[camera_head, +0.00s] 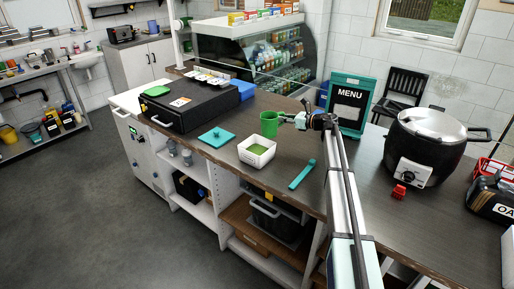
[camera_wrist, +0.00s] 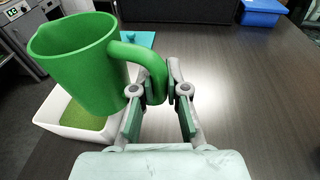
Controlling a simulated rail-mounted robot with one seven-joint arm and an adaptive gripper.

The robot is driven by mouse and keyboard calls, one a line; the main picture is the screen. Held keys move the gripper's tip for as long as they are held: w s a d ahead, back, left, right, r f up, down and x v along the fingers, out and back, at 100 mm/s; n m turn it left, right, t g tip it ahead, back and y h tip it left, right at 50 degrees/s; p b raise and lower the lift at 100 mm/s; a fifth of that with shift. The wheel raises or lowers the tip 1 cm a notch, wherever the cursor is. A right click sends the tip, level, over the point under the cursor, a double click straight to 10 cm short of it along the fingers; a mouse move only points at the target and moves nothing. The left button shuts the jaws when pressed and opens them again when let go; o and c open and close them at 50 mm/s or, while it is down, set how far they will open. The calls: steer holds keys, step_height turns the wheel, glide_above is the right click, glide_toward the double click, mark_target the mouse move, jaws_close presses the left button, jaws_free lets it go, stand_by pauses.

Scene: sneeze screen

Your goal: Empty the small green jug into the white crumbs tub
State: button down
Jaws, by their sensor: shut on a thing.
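The small green jug (camera_head: 269,124) is held by my gripper (camera_head: 293,119), just behind and above the white crumbs tub (camera_head: 257,154) in the head view. In the wrist view the jug (camera_wrist: 80,62) looks roughly upright, and my gripper (camera_wrist: 160,88) is shut on its handle (camera_wrist: 152,68). The white tub (camera_wrist: 62,129) shows below the jug, partly hidden by it, with green content inside. I cannot see what is in the jug.
A teal lid (camera_head: 216,138) lies left of the tub and a teal strip-shaped object (camera_head: 302,174) lies right. A black cash drawer (camera_head: 190,105) stands further left. A menu sign (camera_head: 350,103) and a black cooker (camera_head: 430,145) stand to the right.

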mark_target(277, 116)
steer(key=shift+r, duration=0.1)
steer(key=shift+s+d+r, duration=0.1)
steer(key=shift+s+r, duration=0.4)
steer(key=shift+s, duration=0.35)
steer(key=shift+s+d+r, duration=0.1)
steer(key=shift+s+r, duration=0.4)
steer(key=shift+s, duration=0.3)
steer(key=shift+s+d+r, duration=0.1)
steer(key=shift+s+r, duration=0.4)
steer(key=shift+s, duration=0.35)
steer(key=shift+s+a, duration=0.1)
steer(key=shift+s, duration=0.1)
steer(key=s+f+b, duration=0.1)
steer(key=s+f, duration=0.4)
steer(key=s, duration=0.8)
steer(key=s+a+f+b, duration=0.1)
steer(key=s+f, duration=0.3)
steer(key=s, duration=0.9)
steer(key=s+f, duration=0.5)
steer(key=s, duration=0.8)
steer(key=shift+s+a+f+t+b, duration=0.15)
steer(key=shift+a+f+t+b, duration=0.15)
steer(key=shift+f+b, duration=0.1)
